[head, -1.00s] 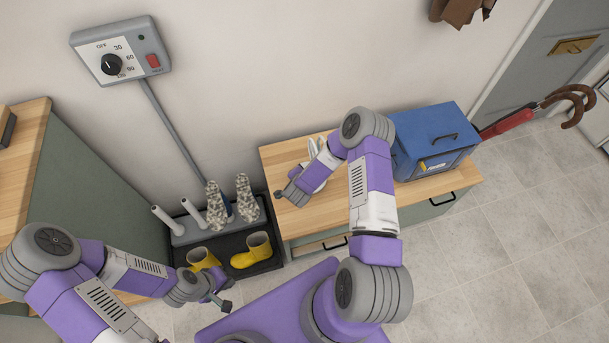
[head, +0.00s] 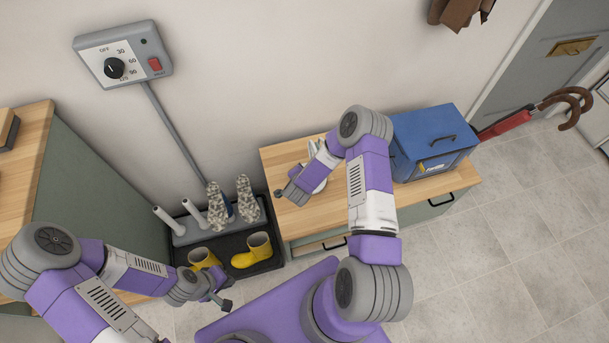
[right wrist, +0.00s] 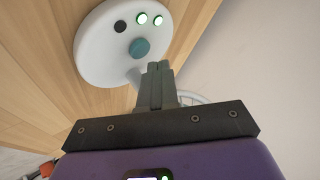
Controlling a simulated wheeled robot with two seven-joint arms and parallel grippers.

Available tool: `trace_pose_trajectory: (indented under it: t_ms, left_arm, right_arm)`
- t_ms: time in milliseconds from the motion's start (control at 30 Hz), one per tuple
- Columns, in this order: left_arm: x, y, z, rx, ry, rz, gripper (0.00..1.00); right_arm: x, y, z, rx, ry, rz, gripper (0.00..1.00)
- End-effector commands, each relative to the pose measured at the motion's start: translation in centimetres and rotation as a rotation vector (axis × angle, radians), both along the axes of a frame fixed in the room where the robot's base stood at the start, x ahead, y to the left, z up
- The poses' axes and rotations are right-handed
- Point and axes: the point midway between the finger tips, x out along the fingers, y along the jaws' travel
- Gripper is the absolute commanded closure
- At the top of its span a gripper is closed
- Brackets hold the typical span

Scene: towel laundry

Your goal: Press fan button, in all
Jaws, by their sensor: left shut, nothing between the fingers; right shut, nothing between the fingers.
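The fan's round white base (right wrist: 100,55) shows in the right wrist view on a wooden top. It bears a teal button (right wrist: 139,47), two green lit lights and one dark spot. My right gripper (right wrist: 159,68) is shut and empty, its tips just beside the button; I cannot tell whether they touch. In the head view the white fan (head: 318,176) is mostly hidden behind my right arm, with the right gripper (head: 282,195) low at its left. My left gripper (head: 226,303) is shut and empty, in front of the boot tray.
A blue box (head: 425,140) stands on the right of the wooden cabinet (head: 278,158). A black tray (head: 215,272) with yellow boots and a boot dryer is to its left. A timer panel (head: 125,55) hangs on the wall. The tiled floor at right is clear.

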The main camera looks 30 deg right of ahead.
Motion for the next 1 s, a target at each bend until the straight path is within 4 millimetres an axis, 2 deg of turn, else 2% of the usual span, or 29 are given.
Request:
trace_pose_trajectory:
  t_ms: [267, 733, 1000]
  left_arm:
    - [0.0, 0.0, 0.1, 0.0, 0.0, 0.0, 1.0]
    - [0.0, 0.0, 3.9, 0.0, 0.0, 0.0, 1.0]
    - [0.0, 0.0, 4.0, 0.0, 0.0, 0.0, 1.0]
  right_arm:
    - [0.0, 0.0, 0.2, -0.001, 0.0, 0.001, 1.0]
    - [0.0, 0.0, 4.7, -0.001, 0.0, 0.001, 1.0]
    - [0.0, 0.0, 4.9, 0.0, 0.001, -0.001, 1.0]
